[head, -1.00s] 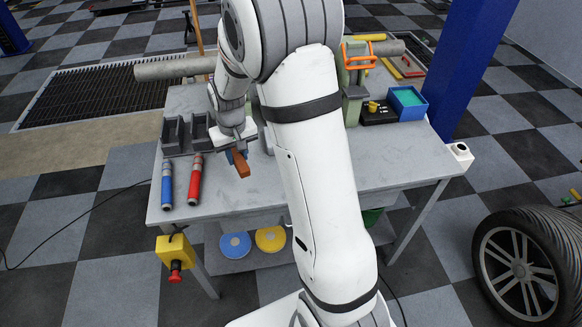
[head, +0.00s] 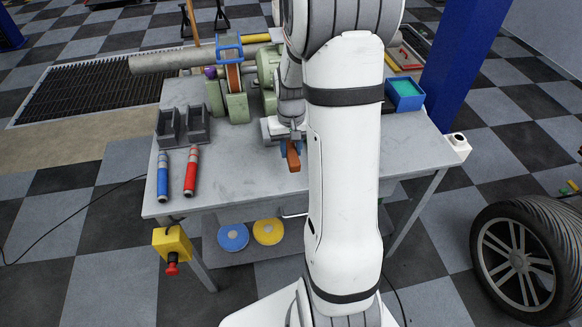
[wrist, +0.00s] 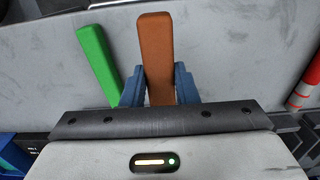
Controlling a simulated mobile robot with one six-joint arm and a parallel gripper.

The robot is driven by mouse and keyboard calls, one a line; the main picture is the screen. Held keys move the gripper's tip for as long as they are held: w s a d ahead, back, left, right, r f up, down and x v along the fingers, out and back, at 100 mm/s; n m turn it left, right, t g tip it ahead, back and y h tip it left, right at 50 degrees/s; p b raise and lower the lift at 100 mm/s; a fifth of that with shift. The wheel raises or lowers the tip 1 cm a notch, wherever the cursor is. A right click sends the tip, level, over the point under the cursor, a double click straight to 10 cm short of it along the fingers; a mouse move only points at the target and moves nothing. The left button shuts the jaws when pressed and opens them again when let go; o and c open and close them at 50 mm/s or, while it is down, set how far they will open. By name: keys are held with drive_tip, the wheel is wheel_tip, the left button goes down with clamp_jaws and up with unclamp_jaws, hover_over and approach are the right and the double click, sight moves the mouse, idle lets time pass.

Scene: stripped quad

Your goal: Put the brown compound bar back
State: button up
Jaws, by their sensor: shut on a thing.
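The brown compound bar (head: 292,156) is held in my gripper (head: 290,138), low over the workbench, right of its middle. In the wrist view the brown bar (wrist: 155,50) sticks out from between the two blue fingers of my gripper (wrist: 160,88), which press on its sides. Whether it touches the bench cannot be told. A green bar (wrist: 97,58) lies on the bench to the left of the brown one in the wrist view, close to the left finger. My arm hides that spot in the head view. A dark holder with two open compartments (head: 183,128) stands at the bench's left.
A blue marker-like tool (head: 163,178) and a red one (head: 191,172) lie at the front left. A green bench grinder (head: 237,106) stands at the back. A blue tray (head: 404,94) is at the back right. The bench middle is clear.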

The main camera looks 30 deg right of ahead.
sight(290, 150)
wheel_tip(290, 150, down, 8)
drive_tip(key=shift+w+r, duration=0.1)
idle(0.4)
drive_tip(key=o, duration=1)
wheel_tip(290, 150, up, 12)
drive_tip(key=shift+a+f, duration=0.1)
drive_tip(key=s+a+r+n+t, duration=0.1)
drive_tip(key=s+a+r, duration=0.4)
drive_tip(key=s, duration=0.3)
drive_tip(key=s+a+r+n+t, duration=0.1)
drive_tip(key=s+a+r+n, duration=0.1)
drive_tip(key=s+a+r, duration=0.4)
drive_tip(key=s+a, duration=0.2)
drive_tip(key=s, duration=0.1)
drive_tip(key=shift+t, duration=0.4)
drive_tip(key=shift+r, duration=0.1)
